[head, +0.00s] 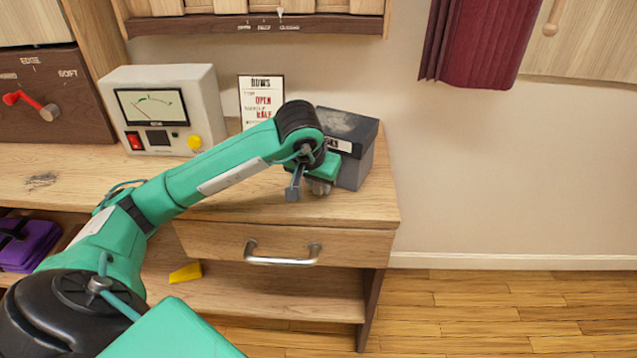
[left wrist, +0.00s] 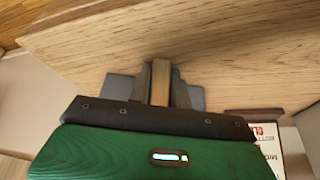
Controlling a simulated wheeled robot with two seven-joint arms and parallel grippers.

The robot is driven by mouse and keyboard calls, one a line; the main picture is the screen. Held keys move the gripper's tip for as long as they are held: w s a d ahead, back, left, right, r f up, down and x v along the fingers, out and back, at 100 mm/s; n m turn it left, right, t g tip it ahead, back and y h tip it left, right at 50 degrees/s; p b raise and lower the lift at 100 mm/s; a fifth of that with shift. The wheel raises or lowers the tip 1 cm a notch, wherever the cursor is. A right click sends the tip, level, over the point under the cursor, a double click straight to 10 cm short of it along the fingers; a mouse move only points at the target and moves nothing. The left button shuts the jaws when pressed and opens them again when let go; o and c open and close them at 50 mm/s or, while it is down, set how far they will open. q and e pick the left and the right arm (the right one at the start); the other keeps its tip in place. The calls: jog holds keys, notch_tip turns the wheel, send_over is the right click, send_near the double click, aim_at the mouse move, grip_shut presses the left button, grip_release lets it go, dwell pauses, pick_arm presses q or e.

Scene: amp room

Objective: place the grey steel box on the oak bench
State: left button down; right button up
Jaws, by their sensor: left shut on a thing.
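The grey steel box (head: 361,170) has a dark lid and a pale label. It is at the right end of the oak bench (head: 240,207), partly hidden by my left gripper (head: 320,187). I cannot tell whether its base touches the bench top. The palm hides the rest. The bench top (left wrist: 230,50) shows beyond the fingers. My right gripper is out of view.
A pale meter unit (head: 205,100) and a printed card (head: 259,92) stand on the bench, left of the box. Below are a drawer with a metal handle (head: 283,257) and a yellow wedge (head: 185,272). A dark red cloth (head: 480,40) hangs at right; the floor there is clear.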

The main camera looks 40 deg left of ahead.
pick_arm(q)
jog(key=c, duration=1.7)
grip_release()
jog(key=shift+f, duration=0.1)
jog(key=o, duration=0.4)
